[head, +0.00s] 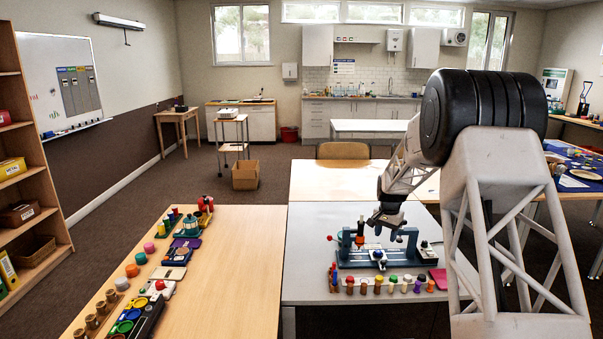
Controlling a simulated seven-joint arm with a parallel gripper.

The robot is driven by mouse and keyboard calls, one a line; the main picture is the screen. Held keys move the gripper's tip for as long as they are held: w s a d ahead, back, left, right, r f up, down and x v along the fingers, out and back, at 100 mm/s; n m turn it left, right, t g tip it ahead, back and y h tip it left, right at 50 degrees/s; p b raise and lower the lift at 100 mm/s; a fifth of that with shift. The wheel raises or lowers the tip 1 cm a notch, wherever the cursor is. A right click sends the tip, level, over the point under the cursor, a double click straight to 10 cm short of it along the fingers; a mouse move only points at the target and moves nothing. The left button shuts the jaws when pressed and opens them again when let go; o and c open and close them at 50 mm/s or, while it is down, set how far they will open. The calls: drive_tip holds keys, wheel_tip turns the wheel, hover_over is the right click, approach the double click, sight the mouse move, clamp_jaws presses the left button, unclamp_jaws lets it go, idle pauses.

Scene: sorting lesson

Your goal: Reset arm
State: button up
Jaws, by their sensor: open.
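My gripper (391,231) is at the end of my arm, in the middle right of the head view. It points down over a blue-green bench device (352,256) on the grey table. The jaws look apart, and I see nothing held between them. My gripper hides part of the device behind it. I cannot tell whether the fingers touch the device. My own arm fills the right of the view.
Several small coloured-top pegs (391,284) stand along the front of the grey table (310,232). The wooden table (235,270) at left holds coloured pots and trays along its left side; its right part is clear. A shelf (35,220) stands far left.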

drive_tip(key=s+a+r+n, duration=0.1)
drive_tip(key=s+a+r, duration=0.2)
drive_tip(key=s+r, duration=0.55)
drive_tip(key=s+a+r+n+t, duration=0.15)
drive_tip(key=s+r, duration=0.35)
drive_tip(key=s, duration=0.6)
drive_tip(key=s+a+r+n+g, duration=0.1)
drive_tip(key=s+a+r, duration=0.3)
drive_tip(key=s+r, duration=0.45)
drive_tip(key=s+a+f+n+t, duration=0.1)
drive_tip(key=s+a+n, duration=0.1)
drive_tip(key=s, duration=1.5)
drive_tip(key=s+a+f+n, duration=0.1)
drive_tip(key=s+f+n, duration=0.1)
drive_tip(key=s, duration=1.5)
drive_tip(key=shift+s+a+f+t, duration=0.15)
drive_tip(key=shift+s+a+t, duration=0.2)
drive_tip(key=shift+a, duration=0.05)
